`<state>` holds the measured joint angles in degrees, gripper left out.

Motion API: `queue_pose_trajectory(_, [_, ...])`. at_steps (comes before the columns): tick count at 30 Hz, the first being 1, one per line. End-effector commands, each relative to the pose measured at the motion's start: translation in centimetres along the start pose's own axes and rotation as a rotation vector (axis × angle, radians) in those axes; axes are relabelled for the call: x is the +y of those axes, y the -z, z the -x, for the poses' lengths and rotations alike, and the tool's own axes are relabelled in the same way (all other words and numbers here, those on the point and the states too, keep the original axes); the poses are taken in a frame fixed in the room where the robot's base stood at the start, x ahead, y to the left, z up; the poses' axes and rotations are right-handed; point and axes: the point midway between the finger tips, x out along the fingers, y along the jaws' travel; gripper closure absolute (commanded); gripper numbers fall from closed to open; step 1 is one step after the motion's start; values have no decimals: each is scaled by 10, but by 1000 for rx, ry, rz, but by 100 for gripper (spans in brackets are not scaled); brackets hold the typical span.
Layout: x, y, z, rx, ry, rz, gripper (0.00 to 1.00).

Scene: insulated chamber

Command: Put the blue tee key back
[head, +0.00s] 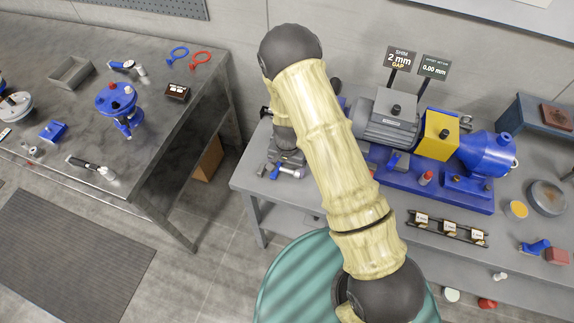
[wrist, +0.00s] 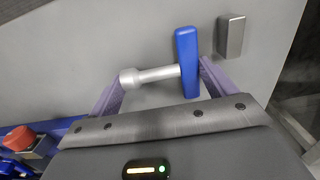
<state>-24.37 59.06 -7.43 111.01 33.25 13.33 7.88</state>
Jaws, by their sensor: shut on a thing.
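The blue tee key (wrist: 187,62) has a blue crossbar and a silver shaft, and lies lengthwise between my gripper's purple fingers in the wrist view. My gripper (wrist: 160,77) is shut on it, the left finger at the shaft's end and the right finger at the blue bar. In the head view my gripper (head: 285,160) is low over the left end of the grey bench, partly hidden by my arm. Blue and silver parts of the key (head: 291,171) show beneath it. I cannot tell whether the key touches the bench. No holder for it is clearly identifiable.
A small grey block (wrist: 231,36) is beside the key. On the grey bench (head: 330,210) stand a motor (head: 388,120), yellow guard (head: 438,135), blue pump (head: 487,153) and a rack of small blocks (head: 447,229). A dark workbench (head: 60,110) is at left, across a floor gap.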

Motion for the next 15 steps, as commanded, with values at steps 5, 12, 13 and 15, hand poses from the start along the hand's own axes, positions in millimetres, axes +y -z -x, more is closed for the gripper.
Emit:
queue_pose_trajectory(5, [0, 0, 0, 1, 1, 0, 47])
queue_pose_trajectory(12, [0, 0, -2, 1, 0, 1, 0])
queue_pose_trajectory(13, [0, 0, -2, 1, 0, 1, 0])
queue_pose_trajectory(15, [0, 0, -2, 1, 0, 1, 0])
